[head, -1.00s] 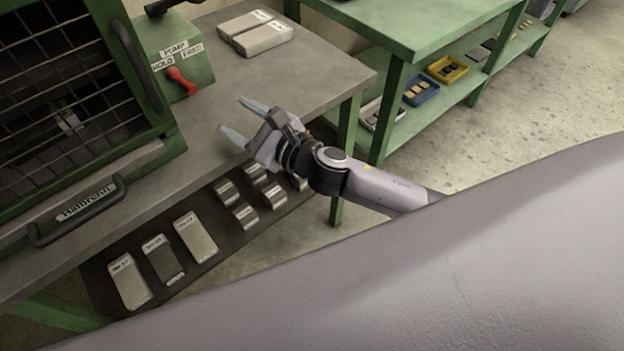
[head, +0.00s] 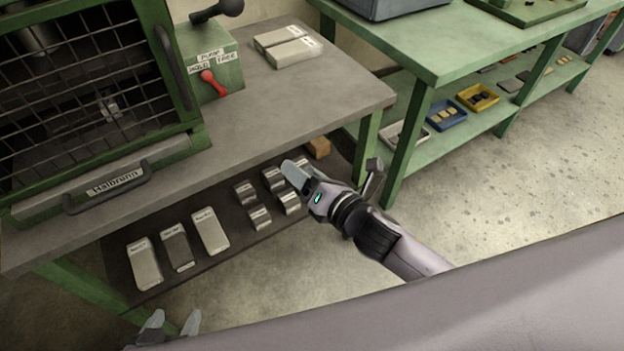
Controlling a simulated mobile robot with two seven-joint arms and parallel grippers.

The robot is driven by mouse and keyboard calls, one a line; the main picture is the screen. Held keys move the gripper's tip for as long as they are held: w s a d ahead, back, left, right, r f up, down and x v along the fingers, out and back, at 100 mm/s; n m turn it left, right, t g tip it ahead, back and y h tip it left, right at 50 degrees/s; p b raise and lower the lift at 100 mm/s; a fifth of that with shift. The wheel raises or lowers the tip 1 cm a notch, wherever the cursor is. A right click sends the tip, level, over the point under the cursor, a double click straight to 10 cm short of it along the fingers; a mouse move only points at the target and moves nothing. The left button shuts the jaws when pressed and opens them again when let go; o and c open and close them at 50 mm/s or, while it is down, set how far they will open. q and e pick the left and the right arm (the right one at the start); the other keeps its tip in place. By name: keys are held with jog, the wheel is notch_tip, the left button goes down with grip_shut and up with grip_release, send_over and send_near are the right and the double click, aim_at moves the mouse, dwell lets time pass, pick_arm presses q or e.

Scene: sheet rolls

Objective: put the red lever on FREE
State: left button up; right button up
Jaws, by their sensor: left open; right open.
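The red lever (head: 213,84) is on the front of a green box (head: 222,72) labelled PUMP, on the grey bench beside the caged machine. HOLD is marked at the left and FREE at the right. The lever slants, its upper end near HOLD and its lower end down to the right. My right gripper (head: 294,172) is open, in front of the bench edge and over the lower shelf, well apart from the lever. My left gripper (head: 172,325) is open at the bottom left, only partly in view, far below the lever.
The caged machine (head: 190,140) with its handles stands left of the box. Two pale blocks (head: 290,48) lie on the bench. The bench top (head: 300,105) right of the box is clear. Several blocks lie on the lower shelf (head: 140,225).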

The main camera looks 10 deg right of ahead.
jog(key=shift+s+d+f+m+h, duration=0.25)
jog(key=shift+s+m, duration=0.1)
jog(key=shift+m, duration=0.4)
jog(key=shift+s+d+f+m+h, duration=0.15)
jog(key=shift+s+f+m, duration=0.15)
jog(key=shift+m, duration=0.45)
